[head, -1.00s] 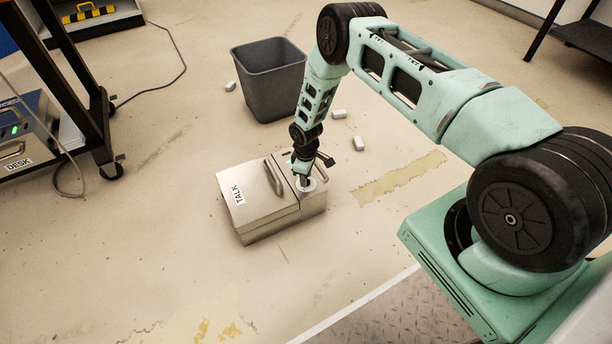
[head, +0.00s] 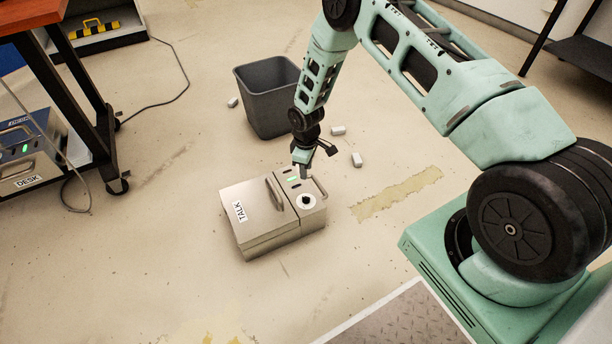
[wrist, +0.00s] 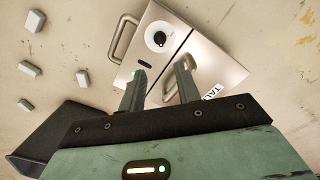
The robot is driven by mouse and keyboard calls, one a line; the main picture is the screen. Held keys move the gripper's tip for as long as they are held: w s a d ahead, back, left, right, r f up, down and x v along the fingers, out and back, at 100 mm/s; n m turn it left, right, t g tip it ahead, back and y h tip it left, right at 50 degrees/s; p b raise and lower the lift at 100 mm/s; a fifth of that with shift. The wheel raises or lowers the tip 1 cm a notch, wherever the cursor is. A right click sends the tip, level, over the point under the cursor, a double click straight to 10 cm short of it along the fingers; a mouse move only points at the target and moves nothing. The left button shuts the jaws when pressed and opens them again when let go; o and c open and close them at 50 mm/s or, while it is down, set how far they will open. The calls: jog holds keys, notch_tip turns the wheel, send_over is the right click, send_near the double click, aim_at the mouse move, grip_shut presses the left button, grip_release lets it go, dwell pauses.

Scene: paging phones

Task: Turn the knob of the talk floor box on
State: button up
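The talk floor box (head: 262,232) is a beige metal box on the floor with a TALK label (head: 239,211) on its lid. Its black knob (head: 306,201) sits on a white round dial on the right section. A green light (head: 293,179) glows near the knob. In the wrist view the knob (wrist: 159,39) and its dial are clear, with nothing touching them. My gripper (head: 303,171) is above the box's far edge, behind the knob and apart from it. In the wrist view its two fingers (wrist: 158,84) are spread with nothing between them.
A dark grey bin (head: 270,98) stands behind the box. Small white blocks (head: 338,130) lie on the floor around it. A desk box (head: 24,150) with a green light sits at the left under an orange-topped table (head: 28,14). The floor in front of the talk box is clear.

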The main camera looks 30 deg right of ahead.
jog(key=shift+r+p, duration=0.35)
jog(key=shift+r, duration=1.5)
jog(key=s+a+r, duration=0.4)
jog(key=a+r, duration=0.3)
jog(key=r, duration=0.3)
jog(key=s+a+r, duration=0.4)
jog(key=a+r, duration=0.4)
jog(key=r, duration=0.3)
jog(key=s+a+r, duration=0.1)
jog(key=s+r, duration=0.4)
jog(key=s, duration=0.4)
jog(key=s+a+r, duration=0.1)
jog(key=s+r, duration=0.3)
jog(key=s, duration=0.4)
jog(key=s+a+r, duration=0.1)
jog(key=s+r, duration=0.4)
jog(key=s, duration=0.4)
notch_tip(320, 180, up, 31)
jog(key=p, duration=3.1)
jog(key=shift+a+r+m+y+p, duration=0.2)
jog(key=shift+m+y+p, duration=0.1)
jog(key=shift+m+p, duration=0.1)
